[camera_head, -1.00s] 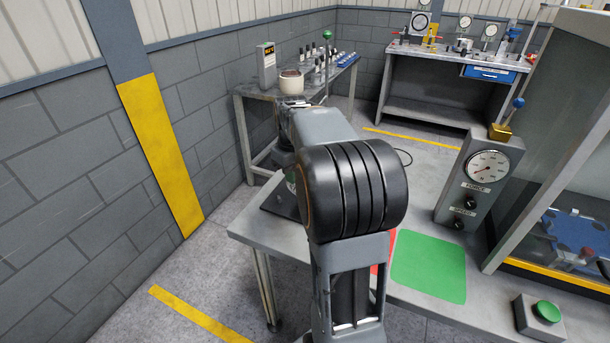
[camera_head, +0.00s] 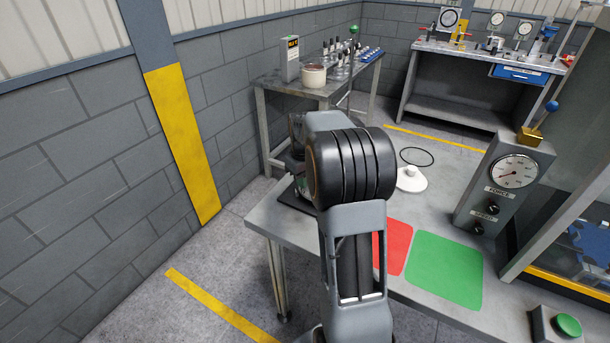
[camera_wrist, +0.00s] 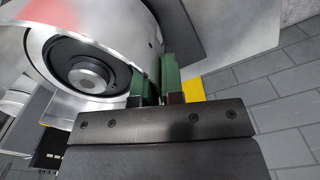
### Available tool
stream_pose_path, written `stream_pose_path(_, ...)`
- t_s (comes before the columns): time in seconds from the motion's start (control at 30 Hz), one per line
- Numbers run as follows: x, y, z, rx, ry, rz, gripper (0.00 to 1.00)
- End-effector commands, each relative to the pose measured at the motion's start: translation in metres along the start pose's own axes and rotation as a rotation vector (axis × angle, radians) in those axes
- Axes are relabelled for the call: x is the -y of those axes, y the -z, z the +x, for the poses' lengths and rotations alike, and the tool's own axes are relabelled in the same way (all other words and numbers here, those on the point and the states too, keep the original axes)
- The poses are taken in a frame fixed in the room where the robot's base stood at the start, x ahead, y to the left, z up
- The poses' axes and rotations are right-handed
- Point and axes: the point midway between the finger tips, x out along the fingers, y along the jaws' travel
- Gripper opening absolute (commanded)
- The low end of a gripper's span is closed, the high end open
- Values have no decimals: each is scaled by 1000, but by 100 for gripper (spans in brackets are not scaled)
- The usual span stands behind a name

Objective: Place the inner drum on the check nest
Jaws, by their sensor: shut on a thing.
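The inner drum (camera_wrist: 125,28) is a shiny metal cylinder with a dark ring and a grey hub inside, filling the upper left of the wrist view. My gripper (camera_wrist: 156,88) has green fingers shut on the drum's rim wall, one on each side of it. In the head view my own arm hides most of the gripper and drum. A round white piece with a knob (camera_head: 410,180) lies on the bench right of my arm; I cannot tell whether it belongs to the check nest. I cannot make out the check nest for certain.
The grey bench (camera_head: 350,262) carries a red patch (camera_head: 396,246), a green patch (camera_head: 444,270) and a thin black ring (camera_head: 417,156). A force gauge post (camera_head: 508,180) and glass-sided machine stand at right. A side table (camera_head: 325,92) with a pot stands behind.

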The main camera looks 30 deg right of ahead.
Motion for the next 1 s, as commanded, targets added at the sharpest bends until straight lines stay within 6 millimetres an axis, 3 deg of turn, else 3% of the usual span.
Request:
stream_pose_path(0.37,-1,0,15,-3,-3,-2,0)
stream_pose_path(0.4,1,-1,20,6,4,-1,12)
stream_pose_path(0.63,0,-1,18,3,1,0,34)
stream_pose_path(1.0,0,0,5,-3,-2,0,34)
